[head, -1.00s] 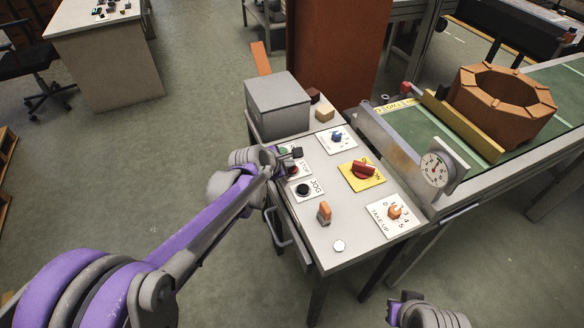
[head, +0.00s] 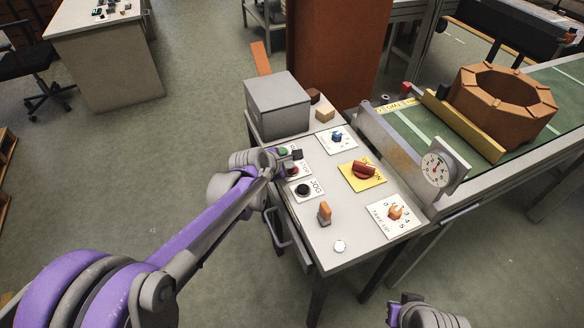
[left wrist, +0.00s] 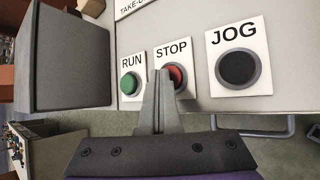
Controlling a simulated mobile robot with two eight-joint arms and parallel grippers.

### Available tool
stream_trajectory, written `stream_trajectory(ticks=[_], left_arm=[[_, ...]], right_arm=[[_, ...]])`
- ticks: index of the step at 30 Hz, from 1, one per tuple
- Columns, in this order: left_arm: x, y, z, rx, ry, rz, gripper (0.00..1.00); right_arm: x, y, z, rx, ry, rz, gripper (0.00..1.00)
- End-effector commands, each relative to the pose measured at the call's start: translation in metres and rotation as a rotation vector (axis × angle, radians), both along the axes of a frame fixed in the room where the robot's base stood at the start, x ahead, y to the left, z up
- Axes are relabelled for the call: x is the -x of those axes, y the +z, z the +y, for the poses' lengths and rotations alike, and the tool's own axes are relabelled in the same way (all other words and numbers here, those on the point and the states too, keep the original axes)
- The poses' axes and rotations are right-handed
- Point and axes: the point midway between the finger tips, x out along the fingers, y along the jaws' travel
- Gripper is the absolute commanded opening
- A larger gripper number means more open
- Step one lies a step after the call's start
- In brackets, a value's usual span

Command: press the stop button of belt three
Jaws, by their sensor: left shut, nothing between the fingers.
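A sloped grey control panel (head: 318,240) stands beside the conveyor. In the left wrist view, the red STOP button (left wrist: 178,77) sits on a white plate between the green RUN button (left wrist: 131,84) and the black JOG button (left wrist: 239,68). My left gripper (left wrist: 160,76) is shut and empty. Its fingertips overlap the left part of the STOP button in that view; whether they touch it I cannot tell. In the head view, my left gripper (head: 296,155) is over the panel's left edge, by the red button (head: 292,171). Only part of my right arm shows at the bottom, without fingers.
A grey box (head: 278,106) stands at the panel's far end. A red rotary switch (head: 364,170), an orange lever (head: 324,212), a take-up knob (head: 395,212) and a blue knob (head: 337,137) share the panel. A gauge (head: 437,168) and belt frame border its right side.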

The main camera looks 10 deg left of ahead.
Motion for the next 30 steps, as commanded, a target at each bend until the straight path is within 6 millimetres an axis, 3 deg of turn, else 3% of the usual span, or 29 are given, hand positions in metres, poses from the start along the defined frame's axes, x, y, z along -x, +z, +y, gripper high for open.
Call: stream_trajectory(ticks=[9, 22, 30], left_arm=[[0.000, 0.016, 0.000, 0.000, 0.000, 0.000, 0.00], [0.000, 0.019, 0.000, 0.000, 0.000, 0.000, 0.00], [0.000, 0.043, 0.000, 0.000, 0.000, 0.000, 0.00]], right_arm=[[-0.001, 0.012, 0.000, 0.000, 0.000, -0.004, 0.00], [-0.001, 0.014, 0.000, 0.000, 0.000, -0.004, 0.00], [-0.003, 0.032, 0.000, 0.000, 0.000, -0.010, 0.00]])
